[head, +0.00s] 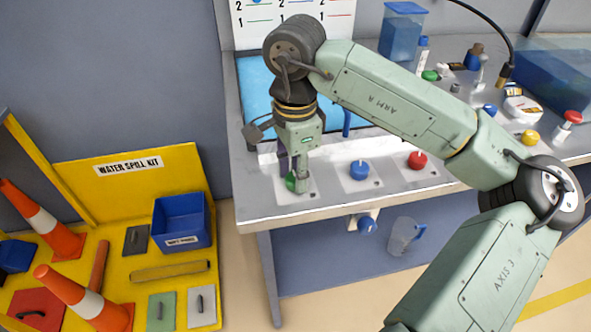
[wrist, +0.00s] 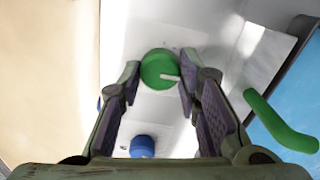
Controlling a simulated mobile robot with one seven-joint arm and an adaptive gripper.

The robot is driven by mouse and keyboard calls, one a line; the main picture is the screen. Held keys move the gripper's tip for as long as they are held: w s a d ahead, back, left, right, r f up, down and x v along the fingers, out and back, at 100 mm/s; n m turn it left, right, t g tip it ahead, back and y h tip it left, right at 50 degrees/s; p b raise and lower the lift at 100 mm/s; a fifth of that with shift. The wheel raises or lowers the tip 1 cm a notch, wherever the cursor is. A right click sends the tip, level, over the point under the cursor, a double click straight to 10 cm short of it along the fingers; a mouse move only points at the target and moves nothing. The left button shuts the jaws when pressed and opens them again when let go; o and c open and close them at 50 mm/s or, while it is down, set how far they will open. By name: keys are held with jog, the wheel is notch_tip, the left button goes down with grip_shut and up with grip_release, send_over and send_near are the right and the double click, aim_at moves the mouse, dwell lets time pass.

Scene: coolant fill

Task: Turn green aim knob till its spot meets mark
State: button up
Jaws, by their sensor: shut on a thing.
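The green knob (wrist: 156,66) is round and sits on a pale plate, with a white bar on its top pointing to the right in the wrist view. In the head view the knob (head: 291,183) shows low at the bench's front left, partly covered by my fingers. My gripper (wrist: 160,78) points down with one fingertip on each side of the knob and is shut on it. It also shows in the head view (head: 296,172). I cannot make out the mark around the knob in either view.
A blue knob (head: 359,171) and a red knob (head: 416,160) stand to the right on similar plates. A green handle (wrist: 280,122) is near my right finger in the wrist view. Bottles and a blue tank (head: 400,35) stand at the back. Yellow spill kit (head: 75,172) is left of the bench.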

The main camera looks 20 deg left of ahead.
jog(key=shift+c, duration=0.9)
jog(key=shift+f+b, duration=0.1)
jog(key=shift+b, duration=0.25)
jog(key=shift+f+m+b, duration=0.1)
jog(key=shift+m+b, duration=1.75)
jog(key=shift+m, duration=0.05)
jog(key=m+b, duration=0.3)
jog(key=m, duration=0.1)
jog(key=shift+m, duration=0.4)
jog(key=shift+r, duration=0.2)
jog(key=o, duration=1.1)
